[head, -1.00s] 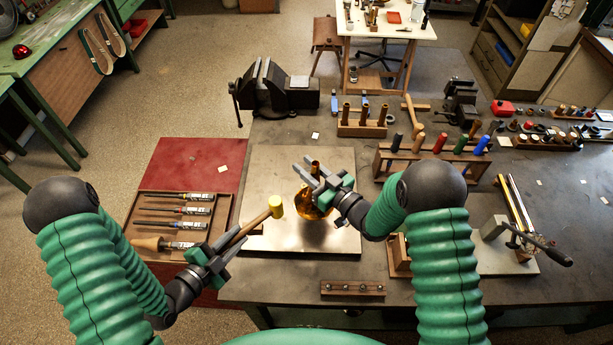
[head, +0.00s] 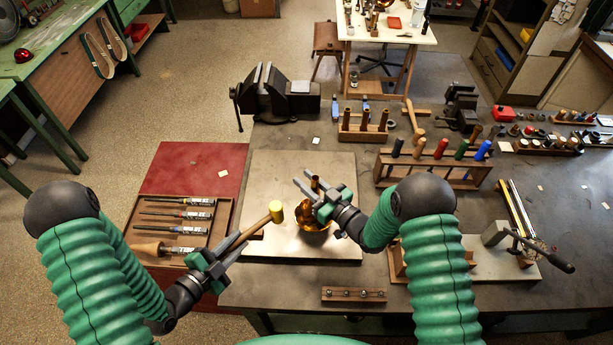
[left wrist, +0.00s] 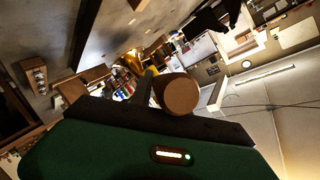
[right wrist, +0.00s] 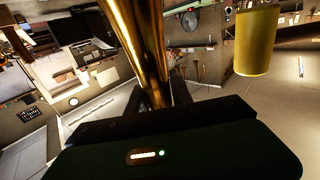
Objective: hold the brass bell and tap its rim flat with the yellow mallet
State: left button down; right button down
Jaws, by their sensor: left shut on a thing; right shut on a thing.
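The brass bell (head: 312,218) is over the pale metal plate (head: 270,170), its flared end low and its narrow stem upward. My right gripper (head: 312,190) is shut on its stem; the brass tube (right wrist: 143,40) rises between the fingers in the right wrist view. My left gripper (head: 218,258) is shut on the wooden handle of the yellow mallet (head: 276,211). The mallet head is just left of the bell, apart from it in the head view. In the right wrist view the yellow head (right wrist: 256,42) is right of the tube. The handle's round end (left wrist: 178,94) shows in the left wrist view.
A rack of coloured-handled tools (head: 430,168) stands right of the plate. A vise (head: 275,92) is at the back. A small wooden block (head: 354,294) lies in front.

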jog(key=shift+f, duration=2.85)
jog(key=c, duration=1.2)
grip_release()
jog(key=shift+c, duration=0.4)
grip_shut()
